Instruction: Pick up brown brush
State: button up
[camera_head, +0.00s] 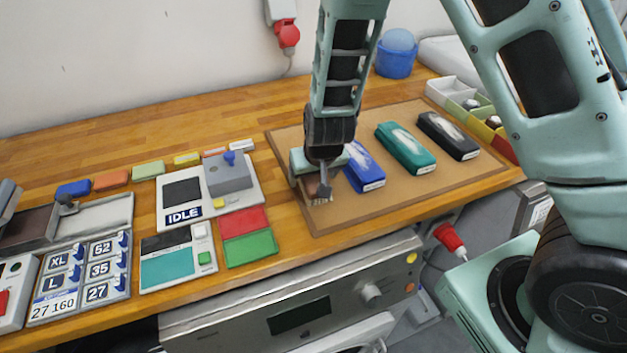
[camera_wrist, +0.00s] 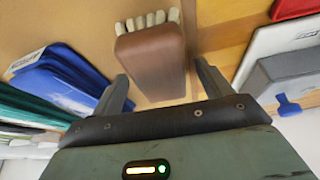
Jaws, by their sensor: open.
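The brown brush (camera_wrist: 152,62) lies on the tan board, with pale bristles showing at its far end in the wrist view. My gripper (camera_wrist: 162,88) is open, with one finger on each side of the brush's near part and gaps visible beside it. In the head view my gripper (camera_head: 318,190) is low over the left part of the board and hides most of the brown brush (camera_head: 311,187). I cannot tell whether the fingers touch the board.
A blue brush (camera_head: 364,168) lies close on the right, then a green brush (camera_head: 405,148) and a black brush (camera_head: 448,136). The board (camera_head: 400,205) is bare in front. A device marked IDLE (camera_head: 182,192) stands left. A blue bucket (camera_head: 396,62) stands behind.

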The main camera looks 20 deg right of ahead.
jog(key=shift+w+f, duration=0.2)
jog(key=shift+f, duration=0.2)
jog(key=shift+f, duration=0.25)
dwell(0.4)
jog(key=c, duration=1.1)
